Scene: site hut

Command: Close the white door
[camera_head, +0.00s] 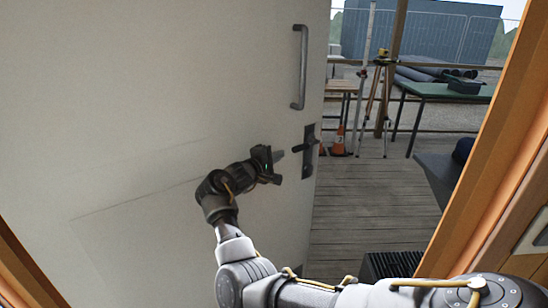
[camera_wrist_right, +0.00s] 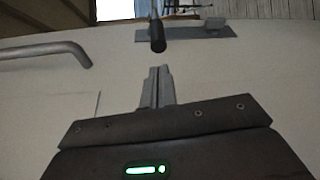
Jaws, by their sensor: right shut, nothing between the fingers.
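The white door (camera_head: 150,90) fills the left and middle of the head view and stands ajar, with a gap between its free edge and the wooden frame on the right. It has a grey vertical pull bar (camera_head: 303,67) and, below that, a dark lever handle (camera_head: 305,146) on a plate. My right gripper (camera_head: 280,155) is shut and empty, just left of the lever. In the right wrist view the closed fingers (camera_wrist_right: 157,86) point toward the lever (camera_wrist_right: 157,34), apart from it, in front of the door face. My left gripper is not in view.
The orange-brown door frame (camera_head: 490,150) stands at the right. A dark ribbed object (camera_head: 390,264) sits low by the opening.

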